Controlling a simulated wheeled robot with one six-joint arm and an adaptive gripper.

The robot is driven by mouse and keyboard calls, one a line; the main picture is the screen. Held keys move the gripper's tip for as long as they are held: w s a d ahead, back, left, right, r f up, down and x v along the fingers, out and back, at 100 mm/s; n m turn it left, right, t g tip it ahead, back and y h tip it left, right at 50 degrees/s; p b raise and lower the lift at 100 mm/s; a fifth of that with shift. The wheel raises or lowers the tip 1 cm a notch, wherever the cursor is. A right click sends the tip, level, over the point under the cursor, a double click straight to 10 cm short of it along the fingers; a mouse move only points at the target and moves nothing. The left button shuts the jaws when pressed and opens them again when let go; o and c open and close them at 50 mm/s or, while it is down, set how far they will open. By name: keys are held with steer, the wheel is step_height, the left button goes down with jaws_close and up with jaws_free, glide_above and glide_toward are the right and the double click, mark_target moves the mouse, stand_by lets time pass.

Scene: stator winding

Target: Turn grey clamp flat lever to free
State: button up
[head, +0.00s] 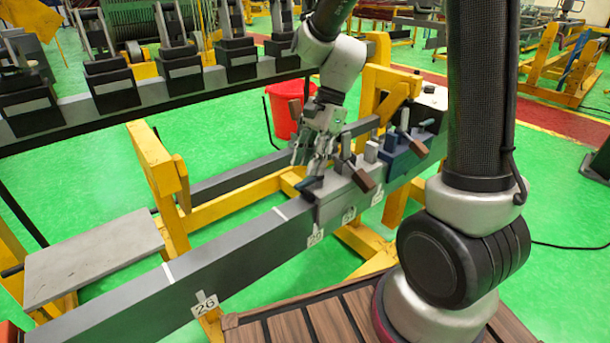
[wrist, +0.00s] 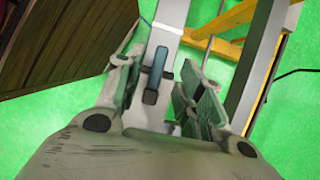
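The grey clamp (head: 338,200) sits on the long grey beam in the head view, with a brown-ended lever (head: 363,181) on its right side. A small dark blue flat lever (head: 308,183) shows at the clamp's left end. What looks like the same flat lever (wrist: 154,76) lies along the beam in the wrist view. My gripper (head: 310,165) is just above the clamp's left end in the head view. In the wrist view my gripper (wrist: 159,88) has its two fingers spread apart, one on each side of the lever. I cannot tell whether either finger touches it.
A blue clamp (head: 402,160) with another brown-ended lever (head: 418,148) stands further right along the grey beam (head: 240,245). Yellow frame posts (head: 158,165) rise beside the beam. A red bucket (head: 282,112) stands behind it. Green floor is open to the left.

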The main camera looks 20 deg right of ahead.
mark_target(303, 182)
steer(key=x, duration=0.4)
jaws_close()
